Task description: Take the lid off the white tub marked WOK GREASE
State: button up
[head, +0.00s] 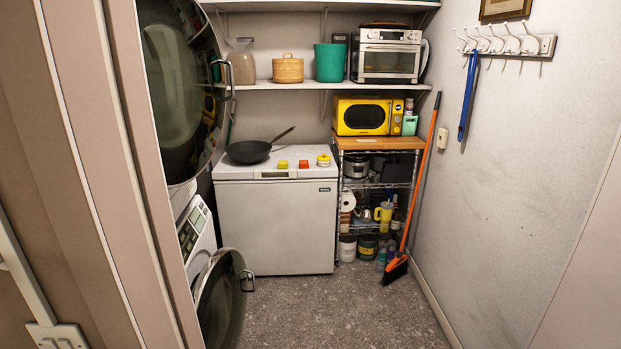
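A white tub (347,249) stands low at the left end of the wire rack, near floor level. It is small in the head view and I cannot read any marking on it. Its top looks whitish, but I cannot make out the lid's edge. My gripper is not in view.
A white chest freezer (275,228) stands left of the rack, with a black wok (250,151) and small coloured items on top. An orange broom (418,200) leans at the rack's right. An open round washer door (220,300) juts in at left. The grey floor (340,305) is clear.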

aim_at(323, 157)
jog(key=i, duration=2.4)
jog(key=i+l+u, duration=0.1)
jog(key=i+u, duration=0.3)
jog(key=i, duration=0.2)
jog(key=i+l+u, duration=0.3)
jog(key=i+u, duration=0.15)
jog(key=i+l+u, duration=0.4)
jog(key=i+l, duration=0.15)
jog(key=i+l+u, duration=0.45)
jog(key=l, duration=0.2)
